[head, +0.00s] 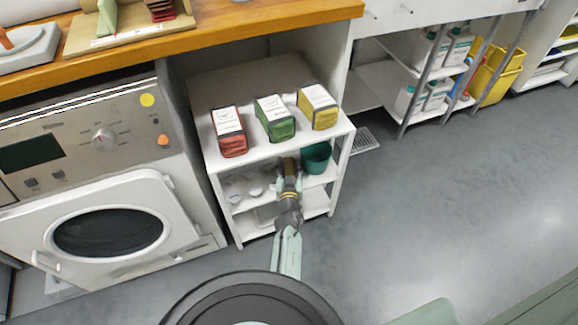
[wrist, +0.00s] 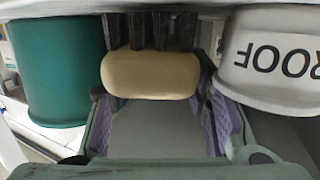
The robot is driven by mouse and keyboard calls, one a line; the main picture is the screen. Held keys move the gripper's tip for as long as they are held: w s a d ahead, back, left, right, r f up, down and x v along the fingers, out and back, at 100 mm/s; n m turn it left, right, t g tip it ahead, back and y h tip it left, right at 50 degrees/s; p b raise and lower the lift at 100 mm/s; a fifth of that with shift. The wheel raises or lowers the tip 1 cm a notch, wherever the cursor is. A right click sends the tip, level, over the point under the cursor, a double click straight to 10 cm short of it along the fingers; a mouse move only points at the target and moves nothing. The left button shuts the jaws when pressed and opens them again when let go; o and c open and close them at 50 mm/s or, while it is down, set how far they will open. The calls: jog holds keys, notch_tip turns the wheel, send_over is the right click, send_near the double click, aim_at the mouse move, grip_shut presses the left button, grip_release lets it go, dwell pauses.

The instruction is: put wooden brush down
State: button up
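The wooden brush (wrist: 150,75) shows in the wrist view as a pale tan rounded block with dark bristle tufts, which appear at the top of the picture. It lies between the purple-padded fingers of my gripper (wrist: 155,90). The fingers are wide apart, level with its two ends, and look closed against it. The bristles reach close to a pale surface; I cannot tell if they touch it. In the head view my gripper (head: 289,166) reaches into the white shelf unit (head: 213,160) below its top board, and the brush cannot be made out there.
A green pot (wrist: 55,70) stands close on one side of the brush and a white tub (wrist: 268,60) with dark lettering on the other. The pot also shows in the head view (head: 316,157). Red (head: 229,131), green (head: 275,120) and yellow (head: 318,107) packs sit on top.

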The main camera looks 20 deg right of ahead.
jog(key=shift+r, duration=0.25)
jog(key=p+v, duration=0.4)
jog(key=v, duration=0.8)
jog(key=shift+r+p, duration=0.2)
jog(key=shift+p, duration=0.2)
jog(key=shift+a, duration=0.1)
